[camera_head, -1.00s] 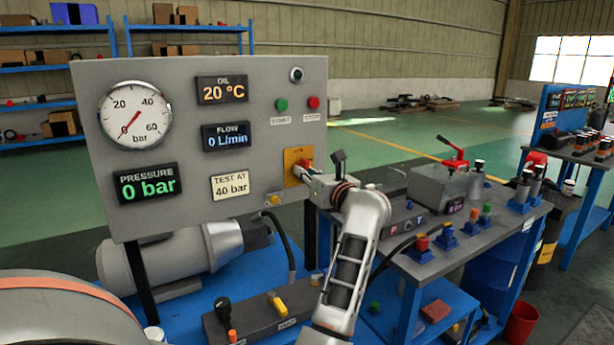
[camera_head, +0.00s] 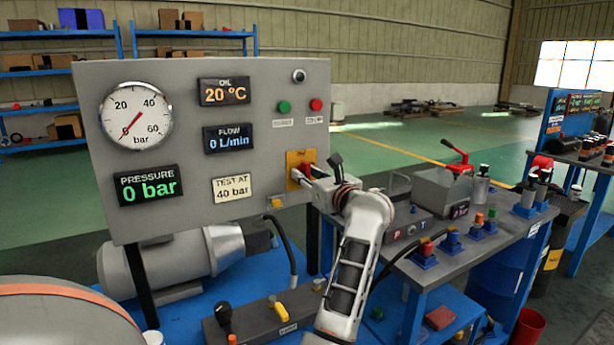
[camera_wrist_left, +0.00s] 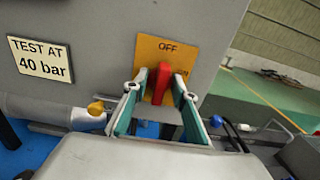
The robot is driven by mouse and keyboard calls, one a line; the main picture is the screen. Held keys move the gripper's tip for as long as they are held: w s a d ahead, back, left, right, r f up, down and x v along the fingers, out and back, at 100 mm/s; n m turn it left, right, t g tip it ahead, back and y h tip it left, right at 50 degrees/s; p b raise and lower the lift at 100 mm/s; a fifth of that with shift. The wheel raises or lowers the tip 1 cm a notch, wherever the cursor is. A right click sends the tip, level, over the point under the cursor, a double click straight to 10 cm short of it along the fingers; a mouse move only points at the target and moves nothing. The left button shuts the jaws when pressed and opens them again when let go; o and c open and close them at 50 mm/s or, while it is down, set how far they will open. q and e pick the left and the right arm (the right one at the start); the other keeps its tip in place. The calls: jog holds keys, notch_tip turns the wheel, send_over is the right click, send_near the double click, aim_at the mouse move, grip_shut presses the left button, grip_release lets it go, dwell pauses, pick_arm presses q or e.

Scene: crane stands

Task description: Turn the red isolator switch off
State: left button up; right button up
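The red isolator switch (camera_head: 306,168) sits on a yellow plate (camera_head: 293,158) at the lower right of the grey panel (camera_head: 200,80). In the left wrist view its red handle (camera_wrist_left: 162,84) stands nearly upright, its top just below the word OFF on the plate (camera_wrist_left: 150,48). A second label at the plate's right is mostly hidden. My left gripper (camera_wrist_left: 159,97) is open, with one finger on each side of the handle and gaps showing between. In the head view the left gripper (camera_head: 303,177) is at the switch and partly covers it. My right gripper is not in view.
Green (camera_head: 284,107) and red (camera_head: 316,105) buttons sit above the switch. A small yellow knob (camera_head: 276,202) is below left of it. A workbench with a grey box (camera_head: 440,182) and coloured fittings stands right of my left arm. A motor (camera_head: 180,255) lies below the panel.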

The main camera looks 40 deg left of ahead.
pick_arm(q)
jog(key=shift+d+f, duration=0.1)
jog(key=v, duration=0.7)
jog(key=shift+d, duration=0.2)
jog(key=shift+s, duration=0.1)
dwell(0.4)
